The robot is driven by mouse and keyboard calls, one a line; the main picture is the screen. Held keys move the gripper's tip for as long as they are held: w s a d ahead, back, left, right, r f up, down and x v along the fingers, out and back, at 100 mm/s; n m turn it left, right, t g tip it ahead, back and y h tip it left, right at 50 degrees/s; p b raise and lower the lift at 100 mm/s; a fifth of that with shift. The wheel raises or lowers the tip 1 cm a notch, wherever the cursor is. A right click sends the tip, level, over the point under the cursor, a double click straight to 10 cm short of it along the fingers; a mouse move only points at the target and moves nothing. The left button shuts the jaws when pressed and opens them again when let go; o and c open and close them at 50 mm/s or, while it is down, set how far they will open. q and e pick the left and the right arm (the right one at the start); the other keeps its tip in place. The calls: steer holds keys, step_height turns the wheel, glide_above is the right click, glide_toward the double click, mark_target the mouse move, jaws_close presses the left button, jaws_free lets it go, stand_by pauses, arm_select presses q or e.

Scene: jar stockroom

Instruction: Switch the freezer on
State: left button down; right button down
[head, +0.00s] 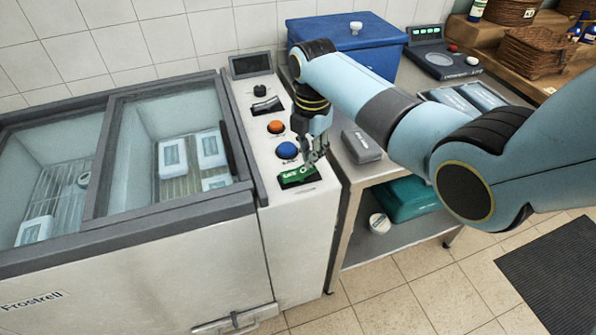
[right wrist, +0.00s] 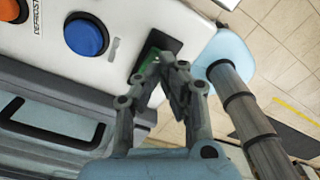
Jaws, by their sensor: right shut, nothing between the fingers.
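The freezer (head: 140,257) is a white chest with a sliding glass top, at the left of the head view. Its control panel (head: 254,110) runs along its right side, with a small dark display, a black knob, an orange button (head: 276,127), a blue button (head: 287,150) and a green rocker switch (head: 298,175) at the near end. My right gripper (head: 314,160) is shut and empty, pointing down just above the green switch. In the right wrist view its fingertips (right wrist: 163,65) partly cover the switch; contact cannot be told. The left gripper is out of view.
A metal side table stands right of the freezer, with a blue box (head: 350,42), a grey case (head: 362,146) and a scale (head: 442,60). A teal box (head: 407,198) and a white round item (head: 379,223) are on its lower shelf. Open floor lies in front.

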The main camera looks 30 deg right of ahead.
steer(key=shift+f+b, duration=0.6)
steer(key=shift+f, duration=0.45)
stand_by(0.4)
step_height(320, 180, up, 7)
steer(key=p, duration=0.8)
steer(key=shift+r, duration=0.15)
steer(key=shift+f, duration=0.2)
